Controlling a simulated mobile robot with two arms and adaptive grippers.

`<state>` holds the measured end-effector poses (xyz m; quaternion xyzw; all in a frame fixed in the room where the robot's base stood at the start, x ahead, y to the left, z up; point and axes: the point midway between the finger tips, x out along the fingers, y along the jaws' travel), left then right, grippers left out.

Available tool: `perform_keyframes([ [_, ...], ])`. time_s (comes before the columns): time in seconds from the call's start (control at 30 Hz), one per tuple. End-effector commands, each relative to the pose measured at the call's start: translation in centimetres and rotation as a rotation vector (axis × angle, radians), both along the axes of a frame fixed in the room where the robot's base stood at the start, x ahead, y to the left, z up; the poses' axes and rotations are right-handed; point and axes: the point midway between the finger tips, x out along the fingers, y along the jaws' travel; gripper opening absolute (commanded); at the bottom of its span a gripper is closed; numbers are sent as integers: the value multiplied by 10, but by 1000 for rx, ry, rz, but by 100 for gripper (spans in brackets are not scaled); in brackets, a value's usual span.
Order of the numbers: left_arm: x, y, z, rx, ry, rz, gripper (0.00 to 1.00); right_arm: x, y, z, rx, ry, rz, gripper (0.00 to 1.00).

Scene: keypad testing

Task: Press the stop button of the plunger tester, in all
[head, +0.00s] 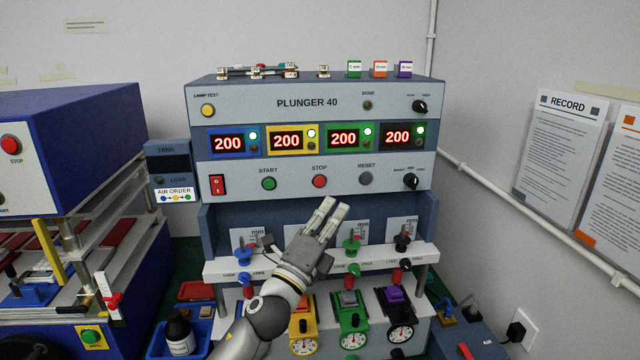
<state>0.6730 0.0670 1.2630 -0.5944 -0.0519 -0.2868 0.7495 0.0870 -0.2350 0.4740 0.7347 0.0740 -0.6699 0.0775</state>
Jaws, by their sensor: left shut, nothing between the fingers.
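The plunger tester (310,125), a grey-blue machine marked PLUNGER 40, stands in the middle of the head view. Its red stop button (320,181) sits on the lower front panel, between the green start button (269,184) and the grey reset button (366,178). My left gripper (334,206) is shut and empty. Its fingertips point up, just below and right of the stop button in the picture; I cannot tell whether they touch the panel. The hand hides part of the plunger stations below. Four-station displays (287,140) each read 200. My right gripper is not in view.
A blue machine (60,150) with its own red stop button (11,144) stands at the left. Dial gauges (303,344) and coloured plungers sit below the panel. A red rocker switch (217,185) is left of start. A black bottle (180,335) stands low left.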

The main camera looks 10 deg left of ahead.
Motion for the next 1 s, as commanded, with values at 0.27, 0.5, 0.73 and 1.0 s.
perform_keyframes([
  [0.27, 35, 11, -3, 2, -1, 3, 0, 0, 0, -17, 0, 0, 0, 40],
  [0.5, 65, 19, -3, 0, 0, 1, 0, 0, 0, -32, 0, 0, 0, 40],
  [0.73, 78, 23, -1, 0, 1, 1, 0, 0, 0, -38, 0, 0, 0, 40],
  [1.0, 80, 23, 0, -1, 0, 0, 0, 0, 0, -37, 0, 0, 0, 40],
])
